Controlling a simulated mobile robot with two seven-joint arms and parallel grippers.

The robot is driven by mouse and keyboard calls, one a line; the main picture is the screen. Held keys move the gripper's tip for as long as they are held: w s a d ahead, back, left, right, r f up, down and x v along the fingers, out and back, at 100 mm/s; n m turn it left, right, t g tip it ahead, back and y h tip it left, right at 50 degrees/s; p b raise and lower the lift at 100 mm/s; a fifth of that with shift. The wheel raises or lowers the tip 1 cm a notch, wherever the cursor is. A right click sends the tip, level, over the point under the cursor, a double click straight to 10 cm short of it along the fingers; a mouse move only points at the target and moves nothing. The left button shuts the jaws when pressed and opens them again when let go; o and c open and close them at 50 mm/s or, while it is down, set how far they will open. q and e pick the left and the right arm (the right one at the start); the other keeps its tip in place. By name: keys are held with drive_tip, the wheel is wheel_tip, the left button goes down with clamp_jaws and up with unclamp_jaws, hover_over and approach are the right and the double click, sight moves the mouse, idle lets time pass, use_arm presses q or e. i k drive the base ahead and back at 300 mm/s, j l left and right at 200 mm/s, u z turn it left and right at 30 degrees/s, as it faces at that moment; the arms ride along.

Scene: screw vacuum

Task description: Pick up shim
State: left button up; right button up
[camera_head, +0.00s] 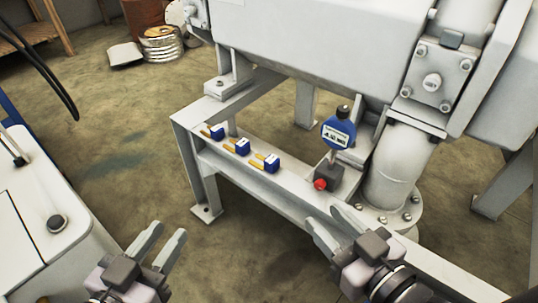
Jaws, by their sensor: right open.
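Three small blue-and-white pieces with yellow strips lie in a row on the white steel beam. I take them to be the shims: the left one (216,132), the middle one (241,147) and the right one (271,163). My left gripper (166,236) is low in the picture, in front of the beam, with its two fingers apart and nothing between them. My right gripper (328,222) is open and empty near the beam's front edge, right of and below the shims. Neither gripper touches a shim.
A blue dial gauge (338,133) stands on a dark base with a red knob (320,184), right of the shims. A flanged pipe (397,170) and the large machine body (310,35) stand behind and above. A white cabinet (50,225) is at left. Floor between is clear.

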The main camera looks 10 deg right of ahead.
sight(217, 132)
drive_tip(key=i+j+z, duration=0.2)
drive_tip(key=z, duration=0.25)
drive_tip(key=i+j+z, duration=0.4)
drive_tip(key=k+l, duration=0.1)
drive_tip(key=l, duration=0.05)
